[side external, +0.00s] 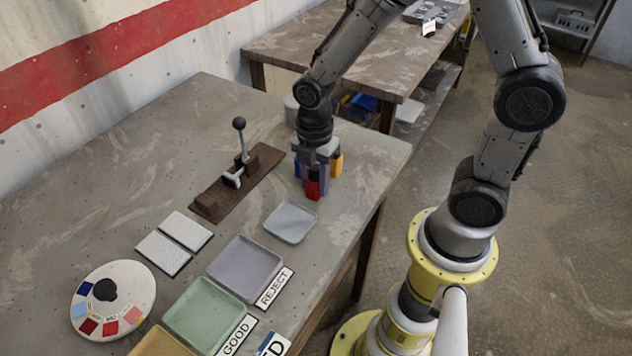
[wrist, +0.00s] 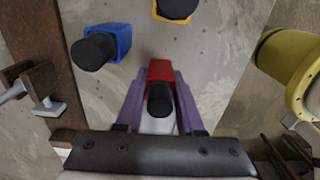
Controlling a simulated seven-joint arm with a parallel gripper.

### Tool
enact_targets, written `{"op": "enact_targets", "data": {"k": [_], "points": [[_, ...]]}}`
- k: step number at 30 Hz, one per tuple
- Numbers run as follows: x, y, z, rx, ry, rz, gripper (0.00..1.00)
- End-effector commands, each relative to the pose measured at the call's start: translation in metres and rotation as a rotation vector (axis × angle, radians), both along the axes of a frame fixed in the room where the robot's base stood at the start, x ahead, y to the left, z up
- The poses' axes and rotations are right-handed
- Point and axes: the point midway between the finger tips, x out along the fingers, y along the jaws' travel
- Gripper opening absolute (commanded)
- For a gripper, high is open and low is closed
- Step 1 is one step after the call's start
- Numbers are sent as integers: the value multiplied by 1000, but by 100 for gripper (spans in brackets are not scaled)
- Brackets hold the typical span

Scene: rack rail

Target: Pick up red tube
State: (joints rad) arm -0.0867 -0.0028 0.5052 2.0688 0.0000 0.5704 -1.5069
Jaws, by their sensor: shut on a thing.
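The red tube (wrist: 160,70) has a black cap and stands upright between the two purple fingers of my gripper (wrist: 160,95) in the wrist view. In the side view the red tube (side external: 313,188) shows at the front of my gripper (side external: 317,178), low over the table. My gripper is shut on it. I cannot tell whether the tube's base touches the table.
A blue tube (wrist: 117,42) and a yellow tube (wrist: 175,8), both black-capped, stand close by. A brown fixture with a lever (side external: 240,178) lies to the left. A small grey tray (side external: 291,222), a REJECT tray (side external: 244,268) and a GOOD tray (side external: 203,314) lie nearer the camera.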

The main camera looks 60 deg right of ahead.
Motion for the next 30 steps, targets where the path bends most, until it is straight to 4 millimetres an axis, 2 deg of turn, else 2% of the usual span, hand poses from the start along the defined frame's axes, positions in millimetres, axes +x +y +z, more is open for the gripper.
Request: {"op": "enact_targets", "data": {"k": [16, 30], "points": [[0, 0, 1, 0, -1, 0, 0], [1, 0, 34, 0, -4, 0, 0]]}}
